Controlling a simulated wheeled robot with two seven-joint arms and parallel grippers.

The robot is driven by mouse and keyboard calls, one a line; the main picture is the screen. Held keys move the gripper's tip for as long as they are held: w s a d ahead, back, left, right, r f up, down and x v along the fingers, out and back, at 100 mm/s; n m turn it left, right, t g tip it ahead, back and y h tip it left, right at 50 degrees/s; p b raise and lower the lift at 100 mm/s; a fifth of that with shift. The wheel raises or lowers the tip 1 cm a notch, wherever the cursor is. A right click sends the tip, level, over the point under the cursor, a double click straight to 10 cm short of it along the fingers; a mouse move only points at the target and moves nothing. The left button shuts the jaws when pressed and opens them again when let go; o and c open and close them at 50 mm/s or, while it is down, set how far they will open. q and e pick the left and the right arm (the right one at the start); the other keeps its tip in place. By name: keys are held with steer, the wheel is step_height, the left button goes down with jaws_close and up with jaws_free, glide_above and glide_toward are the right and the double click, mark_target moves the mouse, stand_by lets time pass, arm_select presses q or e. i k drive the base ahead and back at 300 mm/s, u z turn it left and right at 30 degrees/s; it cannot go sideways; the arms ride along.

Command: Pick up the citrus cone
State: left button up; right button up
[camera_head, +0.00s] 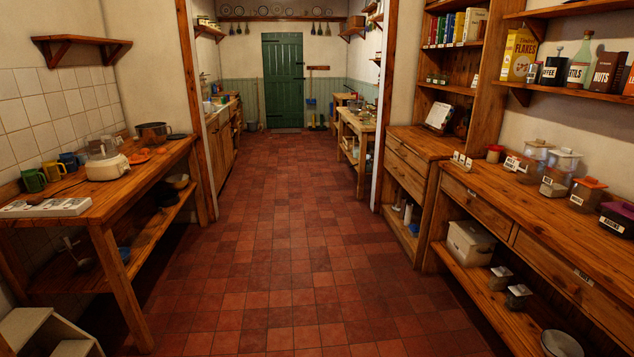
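A white appliance with a clear bowl (107,160) stands on the wooden table (100,205) at the left. Next to it lies a small orange item (139,157), too small to tell whether it is the citrus cone. I cannot make out a citrus cone with certainty anywhere in view. Neither of my grippers shows in the head view.
Mugs (33,180), a white strip (45,207) and a dark pot (152,132) share the left table. A step stool (48,332) stands at lower left. Wooden counters with jars (563,160) line the right. The red tiled floor (285,230) between is clear, leading to a green door (283,80).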

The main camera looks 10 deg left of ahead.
mark_target(136, 158)
steer(key=u, duration=0.1)
steer(key=i, duration=2.3)
steer(key=u, duration=0.75)
steer(key=i, duration=2.3)
steer(key=u, duration=0.6)
